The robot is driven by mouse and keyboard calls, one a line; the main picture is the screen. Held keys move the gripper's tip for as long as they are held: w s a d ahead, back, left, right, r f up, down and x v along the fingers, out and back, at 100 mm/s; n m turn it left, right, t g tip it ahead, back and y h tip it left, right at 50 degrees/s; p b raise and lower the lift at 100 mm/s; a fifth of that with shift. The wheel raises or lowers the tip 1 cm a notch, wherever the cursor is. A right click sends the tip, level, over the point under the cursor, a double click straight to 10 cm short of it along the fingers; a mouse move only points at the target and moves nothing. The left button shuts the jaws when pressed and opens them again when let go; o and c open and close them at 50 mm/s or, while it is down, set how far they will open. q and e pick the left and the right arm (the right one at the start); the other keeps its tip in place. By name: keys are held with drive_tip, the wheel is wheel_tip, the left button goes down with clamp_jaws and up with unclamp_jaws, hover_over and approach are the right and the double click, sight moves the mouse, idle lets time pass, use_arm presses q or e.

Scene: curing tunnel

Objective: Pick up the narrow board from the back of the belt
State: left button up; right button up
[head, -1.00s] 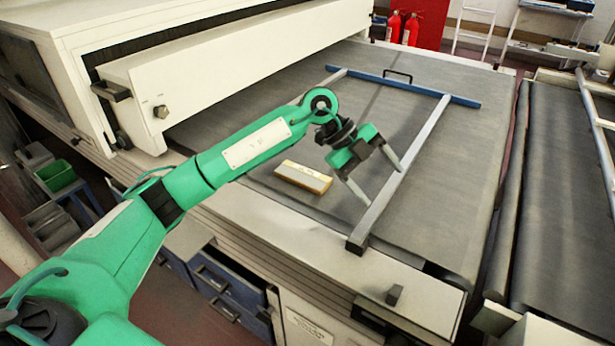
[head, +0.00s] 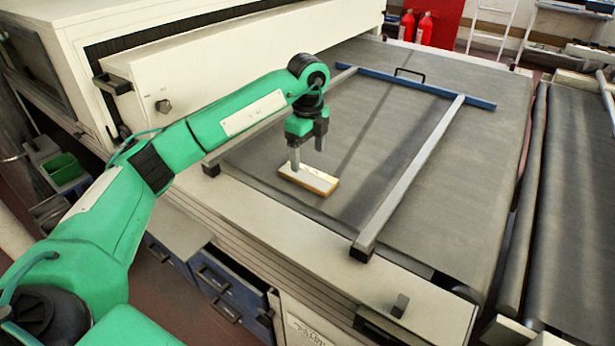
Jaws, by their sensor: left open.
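A small narrow board (head: 309,180) with a pale top and a yellowish wooden edge lies flat on the grey belt (head: 440,190), on its near side. It is the only loose board I can make out on the belt. My left gripper (head: 306,158) points down at the board's far edge, with its fingers apart. One fingertip overlaps the board's edge in the picture; I cannot tell whether it touches or how high it is. Nothing shows between the fingers. My right gripper is not in view.
A frame of a blue bar (head: 415,85) with a black handle and grey side bars (head: 415,172) spans the belt around the board. The cream tunnel housing (head: 230,60) stands at left. A second belt (head: 575,190) runs at right.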

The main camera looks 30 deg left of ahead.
sight(306, 174)
use_arm(q)
drive_tip(key=shift+f, duration=0.55)
drive_tip(key=f, duration=0.2)
drive_tip(key=f+p, duration=0.1)
drive_tip(key=f, duration=0.2)
drive_tip(key=shift+a, duration=0.2)
drive_tip(key=shift+r, duration=0.1)
drive_tip(key=c, duration=1.1)
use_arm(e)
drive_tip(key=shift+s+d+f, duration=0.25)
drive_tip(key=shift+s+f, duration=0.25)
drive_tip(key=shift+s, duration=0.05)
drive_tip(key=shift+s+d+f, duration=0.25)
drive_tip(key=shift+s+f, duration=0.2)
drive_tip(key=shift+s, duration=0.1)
